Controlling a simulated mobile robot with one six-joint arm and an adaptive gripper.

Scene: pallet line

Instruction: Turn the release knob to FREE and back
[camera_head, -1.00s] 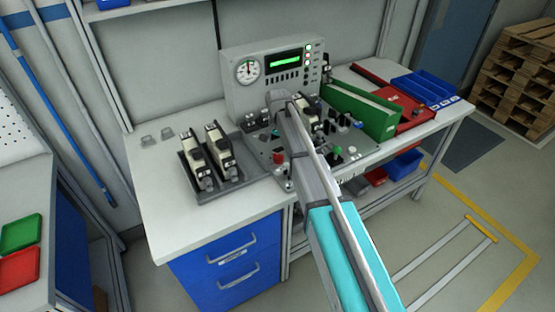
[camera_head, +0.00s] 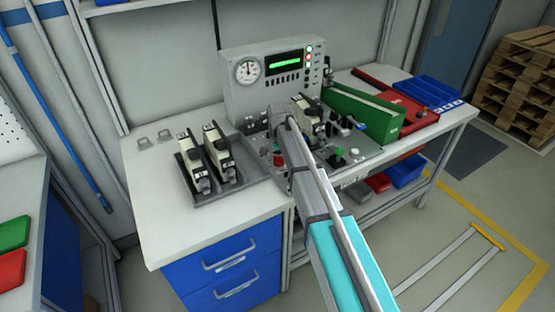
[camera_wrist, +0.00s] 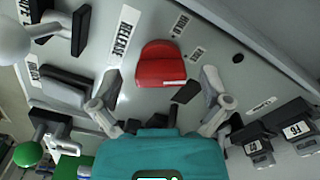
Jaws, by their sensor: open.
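The release knob is a red block-shaped handle (camera_wrist: 161,65) on the grey panel in the wrist view. A RELEASE label (camera_wrist: 124,38) is beside it on the left, with HOLD (camera_wrist: 180,25) and FREE (camera_wrist: 197,53) labels on its right. A small white mark shows near the knob's lower right edge; I cannot tell which label it points to. My gripper (camera_wrist: 158,100) is open, its fingers apart on either side below the knob, with nothing between the tips. In the head view a red knob (camera_head: 279,160) shows left of my arm; my fingertips are hidden there.
A grey console with a gauge (camera_head: 248,70) stands behind the panel. A dark tray (camera_head: 203,198) with two devices is on the left. A green bin (camera_head: 362,112) and blue bins (camera_head: 430,92) are on the right. A white ball-ended lever (camera_wrist: 14,42) is near my gripper.

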